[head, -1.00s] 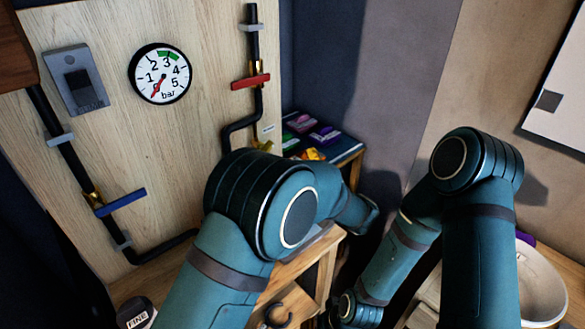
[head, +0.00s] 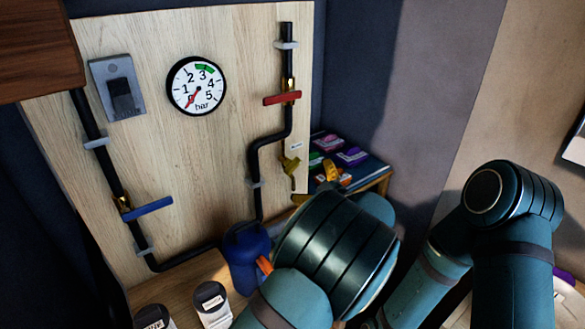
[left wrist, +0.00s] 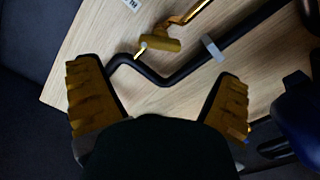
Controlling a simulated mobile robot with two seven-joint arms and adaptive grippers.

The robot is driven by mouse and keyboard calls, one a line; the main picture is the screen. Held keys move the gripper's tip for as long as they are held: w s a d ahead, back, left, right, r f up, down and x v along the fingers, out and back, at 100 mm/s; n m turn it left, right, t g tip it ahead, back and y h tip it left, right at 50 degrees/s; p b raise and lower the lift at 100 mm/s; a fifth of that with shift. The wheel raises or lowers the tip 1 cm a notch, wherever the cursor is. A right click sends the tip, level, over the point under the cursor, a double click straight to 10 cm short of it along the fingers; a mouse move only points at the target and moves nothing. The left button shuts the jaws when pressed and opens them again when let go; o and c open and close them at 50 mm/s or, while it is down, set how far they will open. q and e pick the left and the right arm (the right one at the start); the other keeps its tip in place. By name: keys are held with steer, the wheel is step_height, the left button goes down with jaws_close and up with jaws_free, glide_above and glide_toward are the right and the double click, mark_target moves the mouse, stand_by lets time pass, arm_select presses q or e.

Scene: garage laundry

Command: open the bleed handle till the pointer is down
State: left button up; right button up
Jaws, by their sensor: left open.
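The yellow bleed handle (head: 290,168) sits at the lower right of the wooden board, on a short brass fitting off the black pipe. In the left wrist view the handle (left wrist: 160,44) lies ahead of the fingers, touching neither. My left gripper (left wrist: 160,82) is open and empty, its two yellow fingers wide apart. In the head view my left forearm hides most of it. The round gauge (head: 197,86) shows its red pointer low, at about zero, pointing down and left. My right gripper is out of view.
A red handle (head: 282,98) and a blue handle (head: 148,209) sit on the pipes. A grey switch box (head: 117,88) is at upper left. A blue jug (head: 246,258) and labelled tubs (head: 212,302) stand below. Coloured packs (head: 352,156) lie on the shelf behind.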

mark_target(295, 169)
arm_select(q)
steer(key=x, duration=0.8)
steer(key=shift+b, duration=0.4)
steer(key=c, duration=1.2)
